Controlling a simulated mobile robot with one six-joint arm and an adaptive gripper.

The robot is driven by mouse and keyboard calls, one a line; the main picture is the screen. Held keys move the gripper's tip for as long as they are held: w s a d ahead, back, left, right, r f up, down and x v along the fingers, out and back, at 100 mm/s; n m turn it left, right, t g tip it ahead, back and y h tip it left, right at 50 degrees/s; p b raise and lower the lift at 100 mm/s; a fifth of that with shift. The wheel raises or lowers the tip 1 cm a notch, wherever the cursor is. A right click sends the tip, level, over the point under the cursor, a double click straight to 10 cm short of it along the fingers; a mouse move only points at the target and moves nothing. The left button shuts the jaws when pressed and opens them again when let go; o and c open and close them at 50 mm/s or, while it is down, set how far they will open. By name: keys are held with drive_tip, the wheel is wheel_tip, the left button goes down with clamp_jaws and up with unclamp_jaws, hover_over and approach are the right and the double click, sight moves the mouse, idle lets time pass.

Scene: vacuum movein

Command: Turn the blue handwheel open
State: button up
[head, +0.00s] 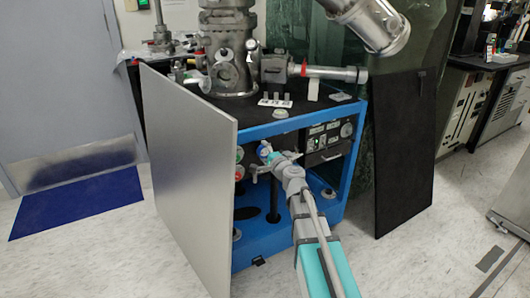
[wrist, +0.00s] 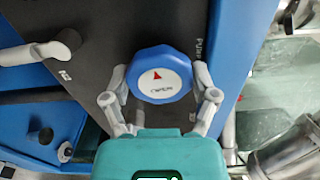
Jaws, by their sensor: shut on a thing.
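The blue handwheel (wrist: 158,74) is in the upper middle of the wrist view, faceted, with a white centre disc, a red arrow and small lettering. The arrow points up and slightly left. My gripper (wrist: 160,86) has one finger on each side of the wheel's rim and is shut on it. In the head view the handwheel (head: 264,149) is small, at the front opening of the blue cabinet, with my gripper (head: 268,158) at it. The fingers partly hide the wheel there.
The blue-framed cabinet (head: 292,256) carries metal vacuum parts (head: 232,75) on its black top. A grey panel (head: 190,170) leans at its left side and a black panel (head: 403,150) stands at its right. A grey pipe end (wrist: 55,48) is left of the wheel.

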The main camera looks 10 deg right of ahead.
drive_tip(key=n, duration=0.4)
drive_tip(key=shift+n, duration=0.3)
drive_tip(key=n, duration=0.3)
drive_tip(key=shift+n, duration=0.4)
drive_tip(key=n, duration=1.2)
drive_tip(key=shift+n, duration=0.3)
drive_tip(key=n, duration=0.4)
drive_tip(key=shift+n, duration=0.3)
drive_tip(key=n, duration=0.4)
drive_tip(key=shift+n, duration=2.2)
